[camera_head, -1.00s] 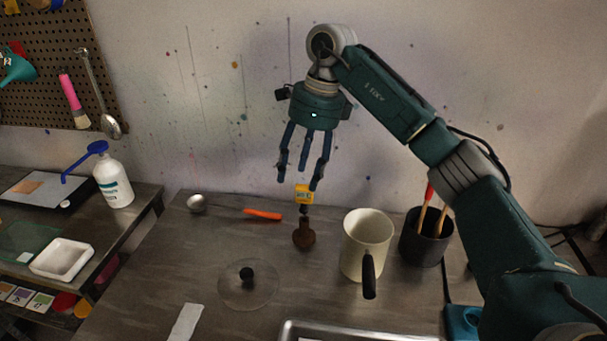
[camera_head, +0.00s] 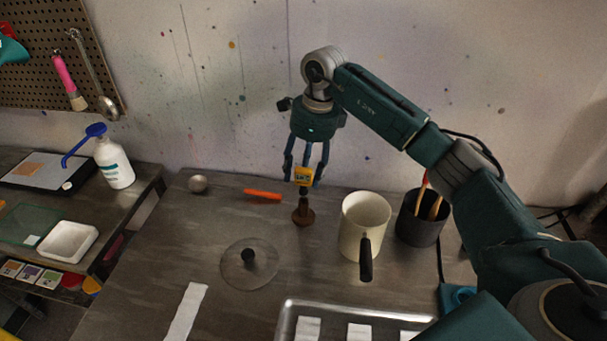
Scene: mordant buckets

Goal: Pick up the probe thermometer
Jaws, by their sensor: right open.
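The probe thermometer (camera_head: 304,175) has a yellow head with a small display. It stands upright in a brown wooden holder (camera_head: 303,215) on the grey worktop; its lower part is mostly hidden by the holder. My right gripper (camera_head: 304,181) comes down from above with its fingers open. Its fingertips are on either side of the yellow head, and I cannot tell whether they touch it. My left gripper is not in view.
A cream pot (camera_head: 362,224) with a dark handle and a dark canister (camera_head: 420,222) of tools stand to the right. An orange-handled tool (camera_head: 263,194), a metal ball-shaped item (camera_head: 198,184) and a glass lid (camera_head: 248,268) lie left. A metal tray (camera_head: 290,318) is in front.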

